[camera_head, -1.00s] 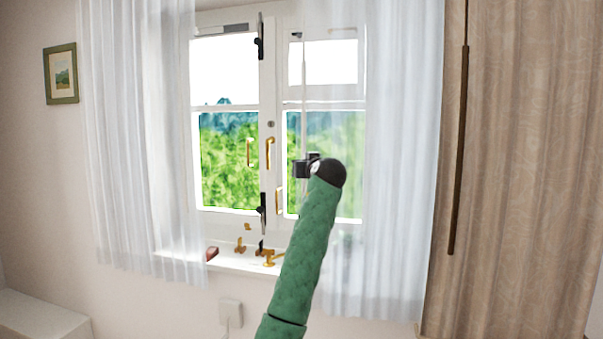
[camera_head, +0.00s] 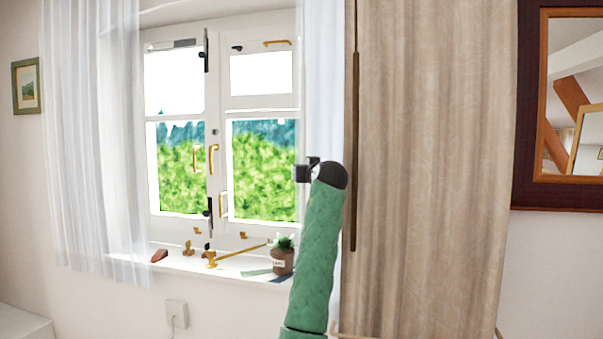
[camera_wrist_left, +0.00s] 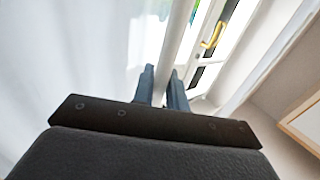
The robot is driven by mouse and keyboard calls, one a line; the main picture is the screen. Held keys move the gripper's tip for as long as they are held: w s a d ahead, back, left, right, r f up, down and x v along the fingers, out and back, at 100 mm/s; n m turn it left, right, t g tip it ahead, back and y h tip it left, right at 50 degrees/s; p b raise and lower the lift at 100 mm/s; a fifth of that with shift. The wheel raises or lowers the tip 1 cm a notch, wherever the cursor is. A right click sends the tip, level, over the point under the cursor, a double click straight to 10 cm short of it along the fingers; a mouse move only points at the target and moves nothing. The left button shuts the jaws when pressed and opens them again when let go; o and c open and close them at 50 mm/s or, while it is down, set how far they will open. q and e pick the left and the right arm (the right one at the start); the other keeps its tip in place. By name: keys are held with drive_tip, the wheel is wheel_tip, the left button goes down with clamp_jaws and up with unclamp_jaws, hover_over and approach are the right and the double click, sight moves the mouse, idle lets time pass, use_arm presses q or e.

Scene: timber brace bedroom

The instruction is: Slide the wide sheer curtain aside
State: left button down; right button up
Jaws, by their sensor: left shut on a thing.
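The wide sheer curtain (camera_head: 322,80) now hangs as a narrow white bunch between the window and the beige drape. Its front edge is at my left gripper (camera_head: 303,173), which is at the right side of the window. The left wrist view shows the two fingers (camera_wrist_left: 160,88) close together on the curtain's edge, with the white sheer cloth (camera_wrist_left: 75,65) spreading to the left. The gripper is shut on the curtain. My green arm hides part of the lower curtain. My right gripper is in neither view.
The window (camera_head: 262,165) is uncovered, with brass handles. Its sill (camera_head: 180,262) holds a potted plant (camera_head: 282,258) and small brass fittings. Another sheer curtain (camera_head: 95,150) hangs at the left. A beige drape (camera_head: 430,150) and a framed mirror (camera_head: 528,120) are at the right.

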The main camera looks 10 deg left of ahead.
use_arm(q)
drive_tip(key=shift+d+r, duration=0.15)
drive_tip(key=shift+r, duration=0.05)
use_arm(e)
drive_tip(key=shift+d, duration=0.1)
use_arm(q)
drive_tip(key=c, duration=1.8)
unclamp_jaws()
drive_tip(key=shift+o, duration=0.2)
drive_tip(key=shift+s+f, duration=0.1)
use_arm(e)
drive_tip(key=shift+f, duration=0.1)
